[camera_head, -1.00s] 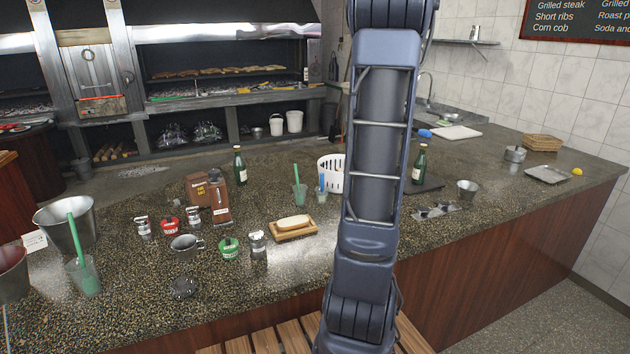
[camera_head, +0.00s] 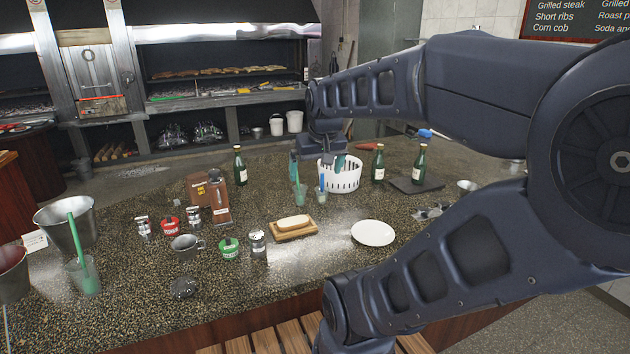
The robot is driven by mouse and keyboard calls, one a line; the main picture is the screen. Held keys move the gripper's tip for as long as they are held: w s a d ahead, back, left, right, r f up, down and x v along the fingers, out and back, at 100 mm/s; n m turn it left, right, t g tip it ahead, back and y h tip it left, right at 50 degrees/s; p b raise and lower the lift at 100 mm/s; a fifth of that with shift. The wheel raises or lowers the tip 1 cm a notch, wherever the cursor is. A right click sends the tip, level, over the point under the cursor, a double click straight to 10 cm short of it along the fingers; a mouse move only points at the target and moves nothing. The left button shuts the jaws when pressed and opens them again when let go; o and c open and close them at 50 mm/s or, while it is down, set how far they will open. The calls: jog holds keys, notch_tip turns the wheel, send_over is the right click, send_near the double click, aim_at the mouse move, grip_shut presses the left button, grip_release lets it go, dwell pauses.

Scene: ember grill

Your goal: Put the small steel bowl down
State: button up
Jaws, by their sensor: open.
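A small steel bowl (camera_head: 467,185) stands on the counter at the right, partly hidden by my arm. I cannot tell for certain that it is the task's bowl. My gripper (camera_head: 317,174) is at the middle of the counter, pointing down, its fingers apart beside and in front of the white basket (camera_head: 345,180). No bowl shows between the fingers. The gripper is well to the left of the steel bowl and partly overlaps the basket in view.
A white plate (camera_head: 373,233) and a bread board (camera_head: 295,232) lie in front of the gripper. Green bottles (camera_head: 420,165) stand to its right, and a cup with a green straw (camera_head: 299,196) is close by. A large steel bucket (camera_head: 62,222) is at left.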

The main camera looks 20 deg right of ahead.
jog(key=shift+n, duration=0.3)
jog(key=s, duration=0.1)
jog(key=s+a+f, duration=0.1)
jog(key=s, duration=0.1)
jog(key=shift+s+a+f, duration=0.1)
jog(key=shift+a+f, duration=0.2)
jog(key=shift+a, duration=0.1)
